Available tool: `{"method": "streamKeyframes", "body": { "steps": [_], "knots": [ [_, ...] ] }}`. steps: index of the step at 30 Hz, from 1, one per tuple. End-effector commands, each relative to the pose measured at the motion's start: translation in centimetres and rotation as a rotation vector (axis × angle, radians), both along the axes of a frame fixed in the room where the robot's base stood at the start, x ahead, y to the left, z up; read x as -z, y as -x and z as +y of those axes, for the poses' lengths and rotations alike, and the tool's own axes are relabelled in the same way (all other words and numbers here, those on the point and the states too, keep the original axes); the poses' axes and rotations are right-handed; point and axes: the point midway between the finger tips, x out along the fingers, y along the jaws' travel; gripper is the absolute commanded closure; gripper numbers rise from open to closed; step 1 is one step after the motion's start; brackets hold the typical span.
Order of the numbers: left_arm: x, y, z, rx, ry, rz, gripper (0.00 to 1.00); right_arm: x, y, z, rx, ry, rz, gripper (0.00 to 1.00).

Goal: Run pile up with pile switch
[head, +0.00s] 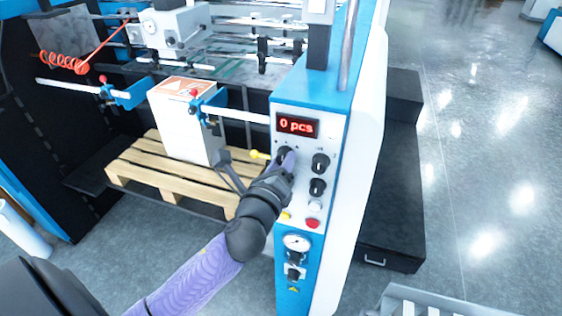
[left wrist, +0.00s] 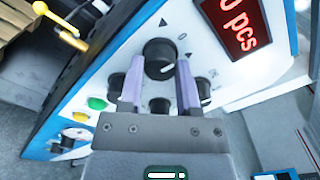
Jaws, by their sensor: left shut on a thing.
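The control panel (head: 329,160) is a white face on a blue and white cabinet. In the left wrist view, a black rotary knob (left wrist: 159,55) with arrow marks and a "0" around it sits between my finger pads, and I take it as the pile switch. My left gripper (head: 284,156) is shut on this knob; its two purple fingers also show in the left wrist view (left wrist: 159,72), one on each side. In the head view the gripper mostly hides the knob. The pile (head: 186,128), a white stack, stands upright on a wooden pallet (head: 135,163). My right gripper is out of view.
A red display (head: 297,125) reads "0 pcs". Other black knobs (head: 320,163) and a red button (head: 312,223) lie close to my gripper. A yellow-tipped lever (head: 260,155) sticks out left of the panel.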

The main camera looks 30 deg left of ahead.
Motion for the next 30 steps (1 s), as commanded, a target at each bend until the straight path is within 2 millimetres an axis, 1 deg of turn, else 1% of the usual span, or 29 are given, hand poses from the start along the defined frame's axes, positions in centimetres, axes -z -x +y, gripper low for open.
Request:
{"method": "streamKeyframes", "body": {
  "steps": [9, 22, 23, 24, 26, 27, 28, 30],
  "knots": [
    [0.04, 0.01, -0.02, 0.000, 0.080, -0.018, 1.00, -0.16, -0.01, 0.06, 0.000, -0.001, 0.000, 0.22],
    [0.06, 0.00, -0.01, 0.000, 0.088, -0.020, 1.00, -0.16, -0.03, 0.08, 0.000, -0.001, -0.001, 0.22],
    [0.06, 0.00, -0.01, 0.000, 0.088, -0.020, 0.56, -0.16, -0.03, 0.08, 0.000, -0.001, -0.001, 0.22],
    [0.06, 0.00, -0.01, 0.000, 0.087, -0.019, 0.47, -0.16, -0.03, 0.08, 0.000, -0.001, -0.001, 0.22],
    [0.04, 0.00, -0.01, 0.000, 0.087, -0.019, 0.34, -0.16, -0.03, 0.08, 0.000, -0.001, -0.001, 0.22],
    [0.04, 0.00, -0.01, 0.000, 0.087, -0.019, 0.26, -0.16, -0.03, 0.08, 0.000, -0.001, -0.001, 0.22],
    [0.04, 0.00, 0.00, 0.000, 0.087, -0.019, 0.22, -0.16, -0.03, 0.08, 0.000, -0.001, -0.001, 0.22],
    [0.03, 0.00, -0.01, -0.001, 0.087, -0.020, 0.22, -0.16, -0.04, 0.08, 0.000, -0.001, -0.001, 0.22]
  ]
}}
